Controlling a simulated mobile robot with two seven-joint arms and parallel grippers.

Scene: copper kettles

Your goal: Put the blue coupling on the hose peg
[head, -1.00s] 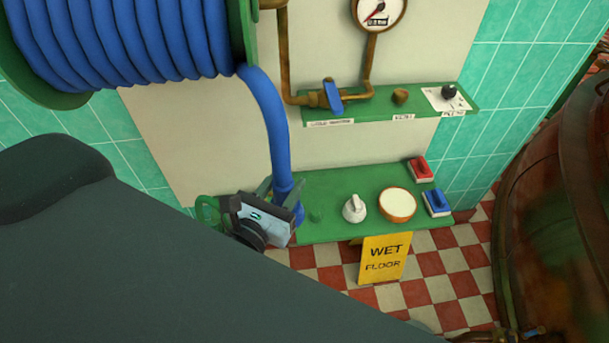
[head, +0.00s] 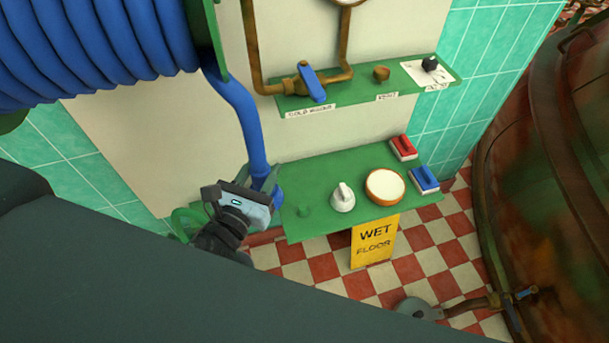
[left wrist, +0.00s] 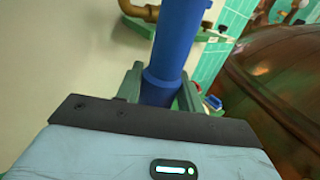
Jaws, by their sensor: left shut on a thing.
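The blue coupling (head: 277,194) is at the lower end of the thick blue hose (head: 246,125), which hangs from the reel. My left gripper (head: 267,187) is shut on it at the left edge of the lower green shelf (head: 330,165). In the left wrist view the blue coupling (left wrist: 158,92) shows between the two green fingers (left wrist: 160,95), with its lower end hidden by the gripper body. My right gripper is not in view.
An upper green shelf (head: 350,100) carries a blue-handled valve (head: 312,84). A yellow sign (head: 375,242) hangs below; a copper kettle (head: 550,170) is right.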

